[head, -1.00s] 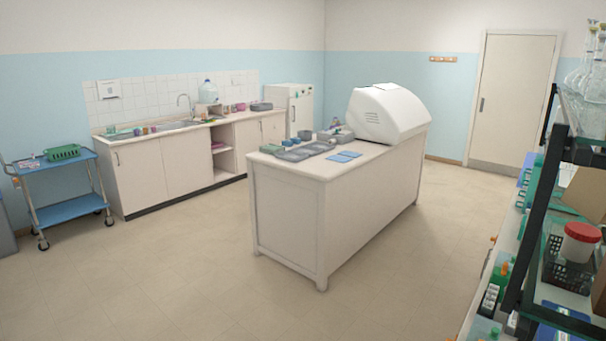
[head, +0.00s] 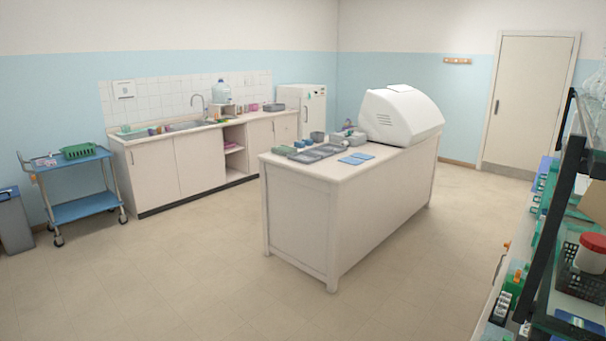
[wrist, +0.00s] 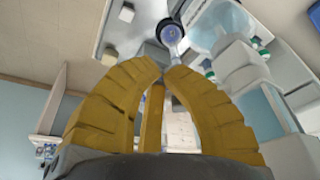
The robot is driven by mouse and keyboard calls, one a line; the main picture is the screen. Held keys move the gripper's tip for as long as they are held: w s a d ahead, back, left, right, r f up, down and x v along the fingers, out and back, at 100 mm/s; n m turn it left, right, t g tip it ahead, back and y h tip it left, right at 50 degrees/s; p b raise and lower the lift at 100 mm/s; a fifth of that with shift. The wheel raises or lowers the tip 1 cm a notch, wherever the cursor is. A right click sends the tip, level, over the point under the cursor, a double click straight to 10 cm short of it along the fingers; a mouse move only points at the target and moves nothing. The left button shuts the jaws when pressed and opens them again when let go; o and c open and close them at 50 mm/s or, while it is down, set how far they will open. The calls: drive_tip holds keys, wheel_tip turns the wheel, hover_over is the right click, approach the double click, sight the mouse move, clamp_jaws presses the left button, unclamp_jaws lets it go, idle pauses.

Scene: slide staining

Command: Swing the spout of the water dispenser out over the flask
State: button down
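A water dispenser with a clear bluish bottle (head: 221,93) stands on the far wall counter, right of the sink tap. Its spout is too small to make out in the head view, and I cannot pick out a flask beside it. My gripper (wrist: 164,69) shows only in the wrist view. Its yellow fingers come together at the tips with nothing visible between them. It is far from the dispenser. A round dark-rimmed thing with a blue face (wrist: 170,32) lies beyond the fingertips; I cannot tell what it is.
A white island bench (head: 303,205) with trays and a white machine (head: 400,115) stands in the middle. A blue trolley (head: 85,207) and a grey bin (head: 13,222) are at left. A shelved bench (head: 545,230) runs along the right. Open floor (head: 190,270) lies between.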

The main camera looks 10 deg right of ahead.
drive_tip(key=shift+s+d+r, duration=0.1)
drive_tip(key=shift+d, duration=0.05)
drive_tip(key=shift+s+d+p, duration=0.35)
drive_tip(key=shift+d+p, duration=0.4)
drive_tip(key=shift+d, duration=0.2)
drive_tip(key=shift+s+d, duration=0.25)
drive_tip(key=shift+d, duration=0.85)
drive_tip(key=shift+d, duration=1.1)
